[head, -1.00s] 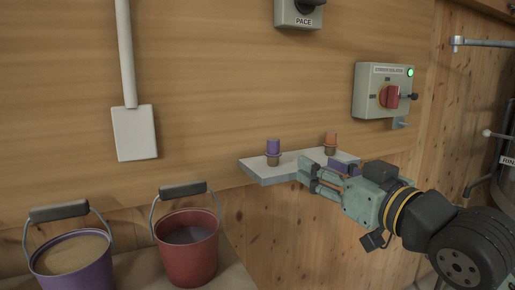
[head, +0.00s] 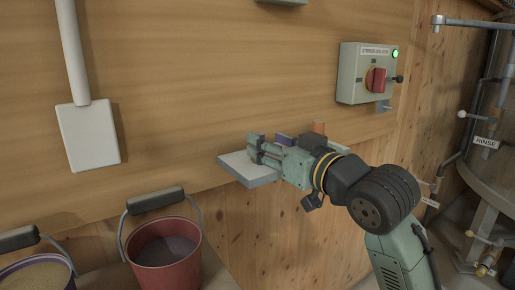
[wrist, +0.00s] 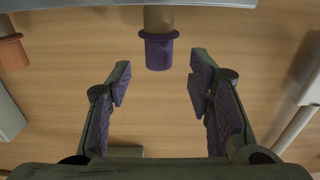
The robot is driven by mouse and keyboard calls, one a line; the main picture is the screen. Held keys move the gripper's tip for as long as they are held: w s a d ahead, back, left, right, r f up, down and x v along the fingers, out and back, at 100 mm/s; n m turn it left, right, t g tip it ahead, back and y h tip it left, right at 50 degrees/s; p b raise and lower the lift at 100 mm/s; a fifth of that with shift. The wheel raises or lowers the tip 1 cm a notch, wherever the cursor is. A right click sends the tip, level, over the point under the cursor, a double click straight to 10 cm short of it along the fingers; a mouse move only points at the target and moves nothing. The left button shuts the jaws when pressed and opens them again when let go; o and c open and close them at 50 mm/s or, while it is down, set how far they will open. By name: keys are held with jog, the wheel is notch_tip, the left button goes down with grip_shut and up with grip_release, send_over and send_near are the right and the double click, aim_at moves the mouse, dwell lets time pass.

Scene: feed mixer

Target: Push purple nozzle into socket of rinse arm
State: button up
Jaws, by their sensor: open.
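In the wrist view the purple nozzle (wrist: 159,52) stands upside down in the picture, its brownish base against the shelf (wrist: 215,3). My gripper (wrist: 160,78) is open, with one finger to each side and the nozzle's end just ahead of the fingertips, nearly centred. No contact shows. In the head view my gripper (head: 257,150) is over the shelf (head: 245,170) and hides most or all of the purple nozzle. At the far right a RINSE label (head: 485,142) hangs by pipework beside a metal vessel; I cannot tell which part is the rinse arm's socket.
An orange nozzle (head: 318,128) stands farther right on the shelf; it also shows in the wrist view (wrist: 12,52). An isolator box (head: 368,75) with a red knob is on the wall above. A red bucket (head: 165,250) and a purple bucket (head: 40,275) stand lower left.

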aim_at(258, 133)
jog(key=p+x, duration=0.1)
jog(key=x, duration=0.3)
jog(key=shift+d+r+p, duration=0.1)
jog(key=shift+p, duration=0.3)
jog(key=shift+w+a, duration=0.3)
jog(key=shift+w, duration=0.2)
jog(key=shift+c, duration=0.3)
grip_shut()
